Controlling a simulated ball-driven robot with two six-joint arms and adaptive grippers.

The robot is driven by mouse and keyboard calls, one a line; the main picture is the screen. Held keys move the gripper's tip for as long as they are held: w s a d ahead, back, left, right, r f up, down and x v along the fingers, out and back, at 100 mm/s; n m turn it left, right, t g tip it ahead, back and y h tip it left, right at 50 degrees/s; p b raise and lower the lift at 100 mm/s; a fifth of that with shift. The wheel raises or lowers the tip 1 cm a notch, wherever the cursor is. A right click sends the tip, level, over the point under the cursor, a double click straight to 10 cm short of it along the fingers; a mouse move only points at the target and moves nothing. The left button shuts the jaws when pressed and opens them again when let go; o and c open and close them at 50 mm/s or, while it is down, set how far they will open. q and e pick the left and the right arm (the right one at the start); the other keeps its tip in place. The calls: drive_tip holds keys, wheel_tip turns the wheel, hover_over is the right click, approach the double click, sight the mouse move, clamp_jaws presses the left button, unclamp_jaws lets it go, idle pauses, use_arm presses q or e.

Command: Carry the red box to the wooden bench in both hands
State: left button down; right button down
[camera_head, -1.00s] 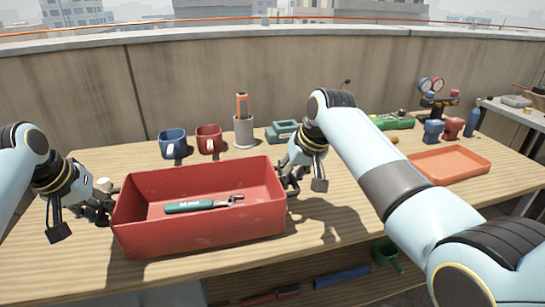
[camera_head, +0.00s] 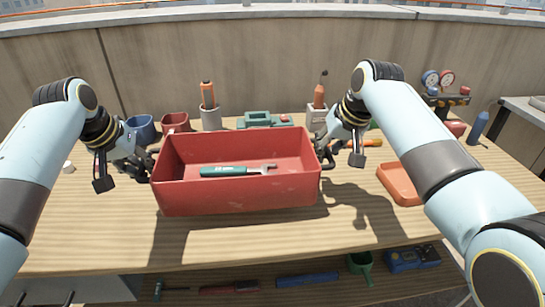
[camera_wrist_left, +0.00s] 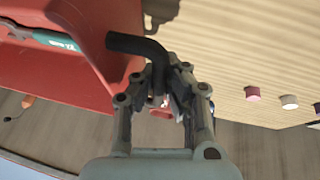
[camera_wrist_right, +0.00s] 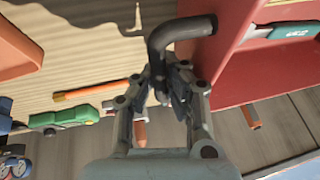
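The red box (camera_head: 180,198) is an open tray with a green-handled wrench (camera_head: 237,170) lying inside. It is over the wooden bench (camera_head: 120,235), level, with a shadow along its front; I cannot tell whether its underside touches the top. My left gripper (camera_head: 146,165) is at the box's left end, and in the left wrist view its fingers are closed around a dark bent handle (camera_wrist_left: 135,44). My right gripper (camera_head: 326,150) is at the right end, closed around the matching handle (camera_wrist_right: 182,31) in the right wrist view. The fingertips are partly hidden by the handles.
Behind the box stand a blue mug (camera_head: 142,128), a red mug (camera_head: 175,122), a grey holder (camera_head: 211,118) and a green tool (camera_head: 262,119). An orange tray (camera_head: 399,184) lies to the right. The bench front is clear. Tools lie on a lower shelf (camera_head: 330,292).

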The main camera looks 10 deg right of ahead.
use_arm(q)
drive_tip(key=shift+r, duration=0.4)
use_arm(e)
drive_tip(key=shift+w+d+r, duration=0.1)
drive_tip(key=shift+d+r, duration=0.1)
drive_tip(key=shift+r, duration=0.25)
use_arm(q)
drive_tip(key=shift+d+f, duration=0.1)
drive_tip(key=shift+f, duration=0.1)
use_arm(e)
drive_tip(key=shift+f, duration=0.1)
use_arm(q)
drive_tip(key=shift+w, duration=0.1)
drive_tip(key=shift+f, duration=0.2)
use_arm(e)
drive_tip(key=shift+f, duration=0.25)
